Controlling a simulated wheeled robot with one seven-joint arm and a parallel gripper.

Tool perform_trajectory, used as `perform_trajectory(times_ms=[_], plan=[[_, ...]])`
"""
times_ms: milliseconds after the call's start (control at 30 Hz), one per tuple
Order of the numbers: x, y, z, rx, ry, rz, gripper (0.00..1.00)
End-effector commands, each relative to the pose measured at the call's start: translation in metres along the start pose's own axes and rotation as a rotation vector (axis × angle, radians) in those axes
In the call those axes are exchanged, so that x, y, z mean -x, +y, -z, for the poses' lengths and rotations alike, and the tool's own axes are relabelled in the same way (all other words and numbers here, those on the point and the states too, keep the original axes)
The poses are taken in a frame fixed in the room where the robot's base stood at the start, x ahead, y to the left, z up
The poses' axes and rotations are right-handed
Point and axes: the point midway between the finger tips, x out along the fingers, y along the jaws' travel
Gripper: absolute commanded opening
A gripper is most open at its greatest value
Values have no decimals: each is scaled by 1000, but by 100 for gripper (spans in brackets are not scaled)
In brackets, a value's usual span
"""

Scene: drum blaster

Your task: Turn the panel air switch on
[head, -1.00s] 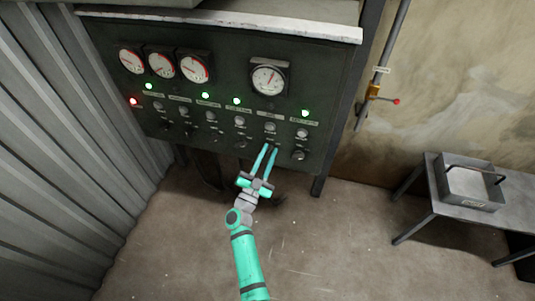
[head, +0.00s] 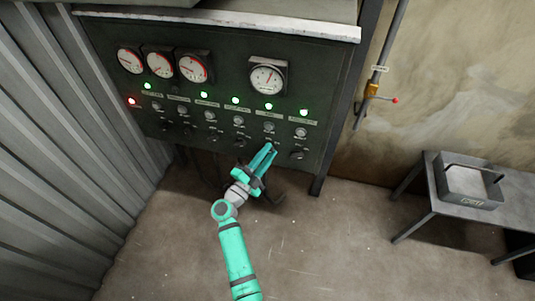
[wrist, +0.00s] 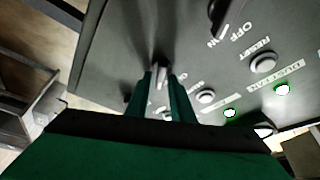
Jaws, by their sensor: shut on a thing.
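The dark control panel (head: 225,75) stands against the back wall, with a row of rotary switches along its lower part. My gripper (head: 270,148) is at the second switch from the right and is shut on its knob. The fingers cover most of this air switch in the head view. In the wrist view, my gripper (wrist: 163,85) has the switch knob (wrist: 162,72) between its two fingertips. The green lamp (head: 268,106) in this switch's column is lit. Its label is too small to read.
Other lamps glow green along the row, and a red lamp (head: 132,101) is lit at the far left. A neighbouring knob (head: 298,155) is close to the right of my gripper. A metal table (head: 428,205) with a box (head: 467,185) stands at the right. The floor between is clear.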

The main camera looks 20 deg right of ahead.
Motion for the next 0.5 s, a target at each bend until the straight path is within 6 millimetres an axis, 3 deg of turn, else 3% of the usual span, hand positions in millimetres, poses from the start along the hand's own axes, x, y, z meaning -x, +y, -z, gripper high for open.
perform_trajectory(times_ms=[433, 467, 500], plan=[[2, 2, -2, -8, -6, -7, 0], [2, 2, -2, -8, -6, -7, 23], [2, 2, -2, -8, -6, -7, 30]])
